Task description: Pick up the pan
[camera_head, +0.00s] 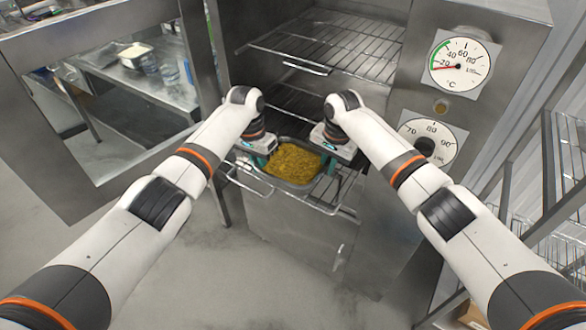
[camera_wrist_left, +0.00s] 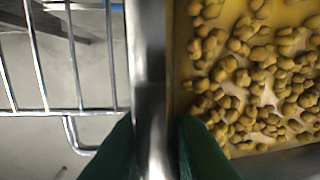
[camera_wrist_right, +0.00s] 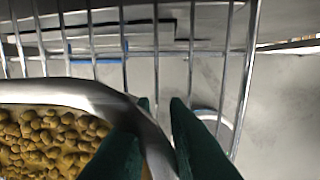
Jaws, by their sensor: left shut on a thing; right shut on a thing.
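The pan (camera_head: 318,178) is a metal tray filled with yellow-brown food, at the front of the oven on a wire rack. My left gripper (camera_head: 262,158) is at its left side, shut on the rim, which runs between its green fingers in the left wrist view (camera_wrist_left: 152,120). My right gripper (camera_head: 328,158) is at its right side, and the rim also runs between its green fingers (camera_wrist_right: 158,125) in the right wrist view. The arms partly hide the pan's sides. I cannot tell whether the pan rests on the rack or is just above it.
The wire rack (camera_head: 335,205) sticks out of the open oven. More racks (camera_head: 330,45) are above it. Dials (camera_head: 460,62) are on the oven's right panel. An open glass door (camera_head: 100,90) is at left, and shelving (camera_head: 570,150) stands at right. The floor in front is clear.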

